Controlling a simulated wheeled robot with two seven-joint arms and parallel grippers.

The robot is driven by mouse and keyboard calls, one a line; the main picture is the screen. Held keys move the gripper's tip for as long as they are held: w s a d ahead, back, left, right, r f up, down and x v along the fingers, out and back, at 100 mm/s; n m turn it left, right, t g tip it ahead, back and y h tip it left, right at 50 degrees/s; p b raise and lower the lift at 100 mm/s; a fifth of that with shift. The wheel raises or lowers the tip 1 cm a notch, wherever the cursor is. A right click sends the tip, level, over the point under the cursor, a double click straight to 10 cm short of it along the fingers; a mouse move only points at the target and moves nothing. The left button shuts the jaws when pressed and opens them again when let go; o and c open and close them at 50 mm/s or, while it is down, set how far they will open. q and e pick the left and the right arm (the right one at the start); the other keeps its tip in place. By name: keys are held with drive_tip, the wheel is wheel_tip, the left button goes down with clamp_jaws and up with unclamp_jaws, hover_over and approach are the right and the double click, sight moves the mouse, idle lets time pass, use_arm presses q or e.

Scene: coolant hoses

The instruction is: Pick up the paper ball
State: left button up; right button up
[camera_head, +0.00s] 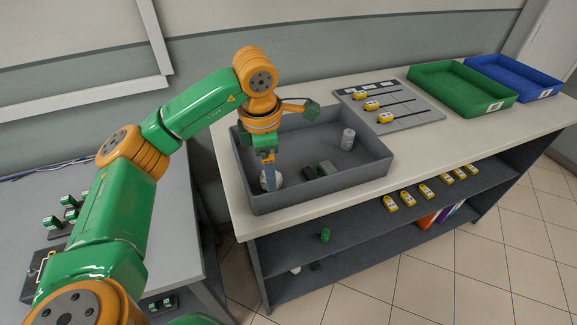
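The white paper ball (278,180) sits in the left part of the grey tray (315,190) on the bench. My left gripper (269,183) points down into the tray, and its fingers overlap the ball in this view. The near finger covers part of the ball. The fingers are seen edge-on, so I cannot tell whether they are closed on the ball or stand around it. My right gripper is not in view.
The grey tray also holds a light grey cylinder (347,139) and small dark and grey blocks (326,168). A grey panel with yellow pieces (390,106), a green bin (462,88) and a blue bin (513,77) stand to the right. Shelves below hold yellow items (408,197).

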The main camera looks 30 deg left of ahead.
use_arm(q)
drive_tip(key=shift+w+a+f+y+b, duration=0.3)
drive_tip(key=shift+w+a+f+y, duration=0.1)
drive_tip(key=shift+w+a+f, duration=0.35)
drive_tip(key=shift+w+a+f+p, duration=0.15)
drive_tip(key=shift+w+f+p, duration=0.05)
drive_tip(key=shift+f+p, duration=0.1)
drive_tip(key=f, duration=0.1)
drive_tip(key=f+p, duration=0.1)
drive_tip(key=f, duration=0.1)
drive_tip(key=f+p, duration=0.1)
drive_tip(key=f, duration=0.1)
drive_tip(key=shift+w+a, duration=0.1)
drive_tip(key=shift+w, duration=0.3)
drive_tip(key=shift+w+f, duration=0.2)
drive_tip(key=shift+f, duration=0.1)
drive_tip(key=shift+s+r, duration=0.1)
drive_tip(key=c, duration=1.1)
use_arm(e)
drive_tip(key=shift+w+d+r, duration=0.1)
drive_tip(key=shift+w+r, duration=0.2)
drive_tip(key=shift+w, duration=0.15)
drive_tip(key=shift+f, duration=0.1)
